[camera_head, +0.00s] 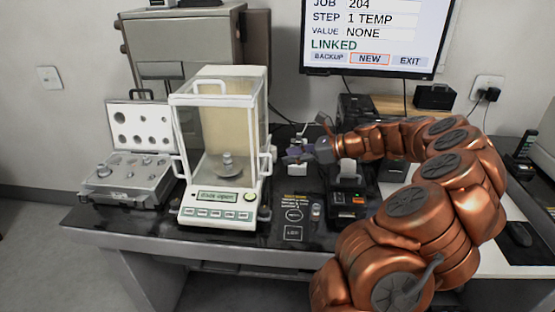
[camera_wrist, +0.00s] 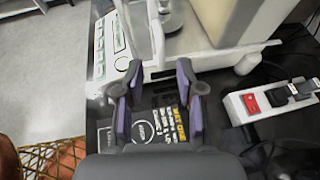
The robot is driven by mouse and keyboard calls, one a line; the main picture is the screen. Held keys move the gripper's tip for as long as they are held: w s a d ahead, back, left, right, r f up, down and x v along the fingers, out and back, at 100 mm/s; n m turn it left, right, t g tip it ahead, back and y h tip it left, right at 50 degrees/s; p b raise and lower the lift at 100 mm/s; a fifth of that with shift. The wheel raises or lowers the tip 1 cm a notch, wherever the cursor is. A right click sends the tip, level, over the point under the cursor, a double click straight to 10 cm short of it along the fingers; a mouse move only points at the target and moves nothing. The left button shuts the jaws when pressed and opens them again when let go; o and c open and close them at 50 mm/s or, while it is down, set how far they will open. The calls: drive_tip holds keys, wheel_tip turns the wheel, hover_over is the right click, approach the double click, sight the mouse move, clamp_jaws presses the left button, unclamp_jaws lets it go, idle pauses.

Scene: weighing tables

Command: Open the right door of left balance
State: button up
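The left balance (camera_head: 230,215) stands on the dark table, a white-framed glass chamber with a beige back. A weight sits on its round pan (camera_head: 228,168). Its right door is the clear side pane (camera_head: 255,125), which looks closed, with a white handle (camera_head: 272,157) standing out on the right. My gripper (camera_head: 290,155) is just right of this side, apart from it as far as I can tell. In the wrist view its purple-padded fingers (camera_wrist: 158,92) are spread with nothing between them.
An open weight case (camera_head: 125,175) lies left of the balance. A small printer (camera_head: 347,195) stands to the right. A power strip (camera_wrist: 270,98) with a red switch lies close beside the gripper. A monitor (camera_head: 378,35) hangs behind.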

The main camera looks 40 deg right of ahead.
sight(270, 159)
drive_tip(key=shift+p+x, duration=0.5)
drive_tip(key=shift+x, duration=3.3)
drive_tip(key=shift+f, duration=0.1)
clamp_jaws()
